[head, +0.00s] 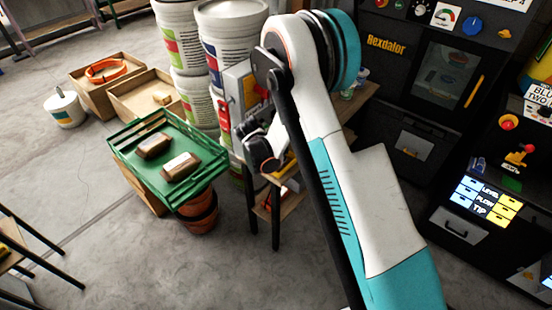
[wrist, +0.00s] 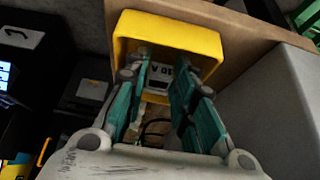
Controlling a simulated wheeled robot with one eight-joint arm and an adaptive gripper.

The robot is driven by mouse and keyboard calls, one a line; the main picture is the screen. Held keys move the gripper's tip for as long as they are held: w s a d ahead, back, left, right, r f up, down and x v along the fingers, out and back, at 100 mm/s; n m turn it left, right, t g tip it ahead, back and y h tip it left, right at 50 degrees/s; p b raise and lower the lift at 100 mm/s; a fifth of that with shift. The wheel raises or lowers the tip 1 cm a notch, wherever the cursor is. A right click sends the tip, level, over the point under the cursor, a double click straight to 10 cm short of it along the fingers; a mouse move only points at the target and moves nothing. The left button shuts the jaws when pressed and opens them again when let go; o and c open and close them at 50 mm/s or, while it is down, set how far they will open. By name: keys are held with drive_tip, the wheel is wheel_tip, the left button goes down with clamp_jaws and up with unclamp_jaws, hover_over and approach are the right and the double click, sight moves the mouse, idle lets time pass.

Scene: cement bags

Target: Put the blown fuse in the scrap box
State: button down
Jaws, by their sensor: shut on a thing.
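In the wrist view, my gripper (wrist: 160,78) is shut on a small pale fuse (wrist: 160,71) with a dark end and a rating marked on its side. The fuse sits between the fingertips, in front of or inside the mouth of a yellow open box (wrist: 172,22); I cannot tell how deep it is. The yellow box stands on a wooden surface (wrist: 250,32) and also shows in the head view (head: 289,163), partly hidden by my arm. I cannot tell whether it is the scrap box. The fingertips and the fuse are hidden in the head view.
A grey switch box (head: 240,92) stands just behind the wooden table. Stacked white buckets (head: 232,40) are behind it. A green tray (head: 150,182) with two brown packages stands to the left. Wooden crates (head: 135,97) lie farther back. Dark machines (head: 420,150) stand on the right.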

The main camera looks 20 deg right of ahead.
drive_tip(key=shift+f, duration=0.3)
drive_tip(key=c, duration=1.3)
unclamp_jaws()
drive_tip(key=shift+r+p, duration=0.6)
drive_tip(key=shift+r, duration=0.95)
drive_tip(key=shift+r+p, duration=0.9)
drive_tip(key=shift+r, duration=1.05)
